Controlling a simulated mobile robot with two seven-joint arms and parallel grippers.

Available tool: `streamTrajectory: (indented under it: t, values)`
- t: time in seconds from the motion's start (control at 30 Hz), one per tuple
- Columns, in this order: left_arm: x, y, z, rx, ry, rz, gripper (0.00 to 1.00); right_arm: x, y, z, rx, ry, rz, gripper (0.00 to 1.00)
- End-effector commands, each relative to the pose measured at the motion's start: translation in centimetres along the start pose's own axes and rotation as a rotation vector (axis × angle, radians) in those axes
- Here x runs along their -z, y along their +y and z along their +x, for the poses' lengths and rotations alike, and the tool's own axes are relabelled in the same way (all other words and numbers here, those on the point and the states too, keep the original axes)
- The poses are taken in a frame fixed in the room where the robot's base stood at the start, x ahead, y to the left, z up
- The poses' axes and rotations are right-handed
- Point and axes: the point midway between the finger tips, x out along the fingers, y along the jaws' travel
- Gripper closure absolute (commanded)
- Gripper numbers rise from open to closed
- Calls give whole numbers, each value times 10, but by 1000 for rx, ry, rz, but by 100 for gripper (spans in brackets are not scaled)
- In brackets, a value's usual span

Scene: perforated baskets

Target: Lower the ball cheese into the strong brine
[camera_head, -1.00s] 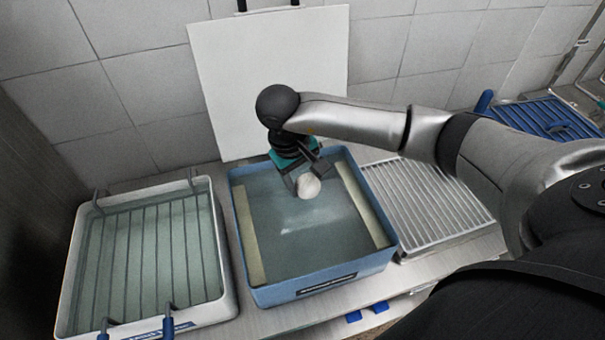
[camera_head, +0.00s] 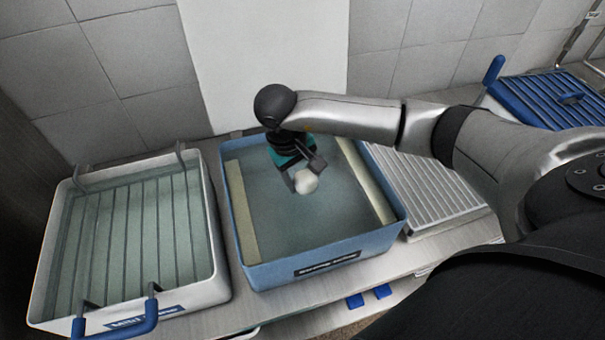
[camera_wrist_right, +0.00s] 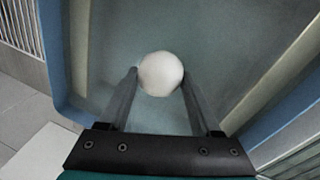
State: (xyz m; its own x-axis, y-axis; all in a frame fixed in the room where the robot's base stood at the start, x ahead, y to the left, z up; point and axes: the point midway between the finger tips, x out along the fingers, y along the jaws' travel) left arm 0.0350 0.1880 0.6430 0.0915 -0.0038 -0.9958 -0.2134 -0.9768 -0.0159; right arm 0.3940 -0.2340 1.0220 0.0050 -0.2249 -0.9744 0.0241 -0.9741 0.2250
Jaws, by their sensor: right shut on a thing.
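The white ball cheese (camera_head: 305,181) is held between the fingers of my right gripper (camera_head: 303,176), over the inside of the blue tub. It also shows in the right wrist view (camera_wrist_right: 160,74), between the two dark fingers (camera_wrist_right: 158,88). The blue tub (camera_head: 320,262) holds greyish liquid and carries a dark label on its front; the label looks like "Strong Brine" but is blurred. Whether the ball touches the liquid I cannot tell. My left gripper is not in view.
A white tub (camera_head: 215,262) with a wire rack and blue handle, labelled like "Mild Brine", stands left. A ribbed drain tray (camera_head: 425,190) is right. Pale strips (camera_head: 243,212) line the blue tub's sides. A white board (camera_head: 265,60) stands behind. A blue rack (camera_head: 550,98) is far right.

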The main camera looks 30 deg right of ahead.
Motion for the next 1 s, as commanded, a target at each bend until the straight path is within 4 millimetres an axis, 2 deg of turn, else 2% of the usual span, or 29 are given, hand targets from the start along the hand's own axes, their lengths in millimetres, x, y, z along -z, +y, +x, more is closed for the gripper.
streamTrajectory:
  t: [0.1,0.13,0.4,0.43,1.0]
  values:
    - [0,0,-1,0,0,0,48,0,0,-1,0,1,0,93]
    - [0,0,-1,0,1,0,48,0,0,-1,0,1,0,33]
    - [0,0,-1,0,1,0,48,0,0,-1,0,0,0,3]
    - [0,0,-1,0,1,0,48,0,0,-1,0,0,0,0]
    - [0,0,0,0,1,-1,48,0,0,0,0,0,-1,0]
